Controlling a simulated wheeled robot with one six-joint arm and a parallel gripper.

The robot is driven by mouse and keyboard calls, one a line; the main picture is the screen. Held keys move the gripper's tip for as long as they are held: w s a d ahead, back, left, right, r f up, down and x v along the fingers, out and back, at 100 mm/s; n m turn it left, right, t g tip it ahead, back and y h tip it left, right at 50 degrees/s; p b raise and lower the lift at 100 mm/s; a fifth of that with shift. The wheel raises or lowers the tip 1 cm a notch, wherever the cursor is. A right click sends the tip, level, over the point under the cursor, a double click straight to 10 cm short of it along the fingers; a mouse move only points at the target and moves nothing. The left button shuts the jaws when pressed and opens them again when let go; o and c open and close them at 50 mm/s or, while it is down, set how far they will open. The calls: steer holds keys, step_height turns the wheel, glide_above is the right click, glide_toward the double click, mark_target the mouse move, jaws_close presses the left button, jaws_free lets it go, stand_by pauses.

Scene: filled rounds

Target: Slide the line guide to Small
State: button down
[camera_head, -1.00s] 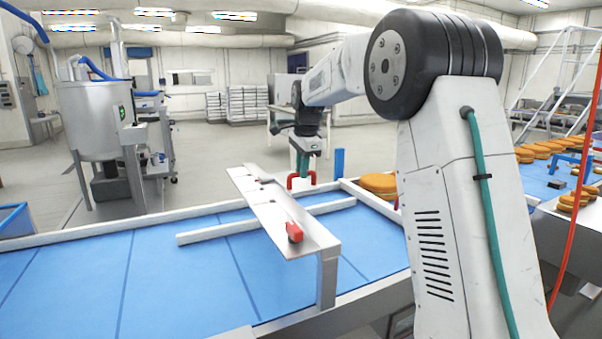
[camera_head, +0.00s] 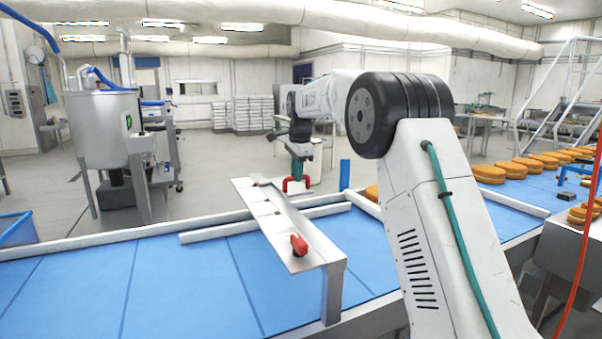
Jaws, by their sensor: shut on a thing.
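The line guide (camera_head: 215,233) is a long pale bar lying across the blue belt, passing under a raised metal plate (camera_head: 270,219). The plate has a slot-like mark and small dark marks; no size label is legible. A red knob (camera_head: 299,246) sits on the plate's near end. My gripper (camera_head: 298,174) points down past the plate's far right side, beyond the bar. It is shut at a red U-shaped piece (camera_head: 296,186), which seems to be the guide's handle. The fingertips and the exact contact are too small to make out.
A blue post (camera_head: 344,174) stands just right of my gripper. The belt's left part (camera_head: 80,278) is clear.

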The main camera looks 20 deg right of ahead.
steer(key=c, duration=1.4)
jaws_free()
steer(key=shift+r, duration=0.1)
step_height(320, 180, up, 8)
steer(key=s, duration=0.1)
steer(key=shift+s+f, duration=0.2)
steer(key=shift+s, duration=0.1)
